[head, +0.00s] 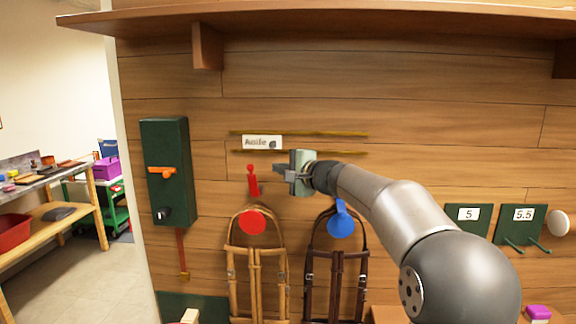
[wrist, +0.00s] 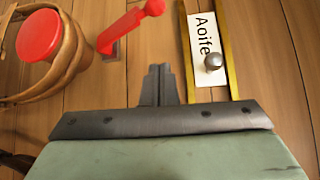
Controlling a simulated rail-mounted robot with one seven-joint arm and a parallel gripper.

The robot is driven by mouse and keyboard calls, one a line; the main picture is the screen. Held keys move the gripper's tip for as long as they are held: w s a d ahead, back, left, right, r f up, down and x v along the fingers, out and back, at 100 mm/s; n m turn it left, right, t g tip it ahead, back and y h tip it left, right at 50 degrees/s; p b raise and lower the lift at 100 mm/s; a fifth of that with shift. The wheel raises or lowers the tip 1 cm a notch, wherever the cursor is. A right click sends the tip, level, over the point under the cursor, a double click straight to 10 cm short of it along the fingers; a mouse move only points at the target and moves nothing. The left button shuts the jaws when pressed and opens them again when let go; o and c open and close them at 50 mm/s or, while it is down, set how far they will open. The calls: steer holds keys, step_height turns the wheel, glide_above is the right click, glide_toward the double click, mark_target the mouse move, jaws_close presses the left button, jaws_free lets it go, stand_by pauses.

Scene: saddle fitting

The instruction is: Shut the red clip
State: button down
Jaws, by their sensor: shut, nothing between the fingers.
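The red clip (head: 252,180) is on the wooden wall, just above a red round peg (head: 252,221). Its narrow lever with a knobbed end points up in the head view. In the wrist view the red clip (wrist: 128,26) lies at upper left, its lever slanting away from a small base on the wall. My gripper (head: 276,170) is to the right of the clip, apart from it and level with its upper part. In the wrist view my gripper (wrist: 159,88) has its fingers together with nothing between them. I cannot tell whether the clip is latched.
A name plate (head: 262,142) reading "Aoife" with a round knob sits between two brass rails. Tan straps (head: 257,262) hang on the red peg; dark straps hang by a blue peg (head: 341,225). A green box (head: 168,170) with an orange handle is left. A shelf overhangs above.

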mark_target(258, 163)
steer(key=p+x, duration=0.1)
steer(key=x, duration=0.4)
steer(key=shift+r+p, duration=0.1)
steer(key=shift+p, duration=0.3)
steer(key=s, duration=0.1)
steer(key=s+a, duration=0.1)
steer(key=s, duration=0.1)
steer(key=shift+s+a+r, duration=0.1)
steer(key=shift+s+a, duration=0.25)
steer(key=shift+d+b, duration=0.1)
steer(key=shift+b, duration=0.4)
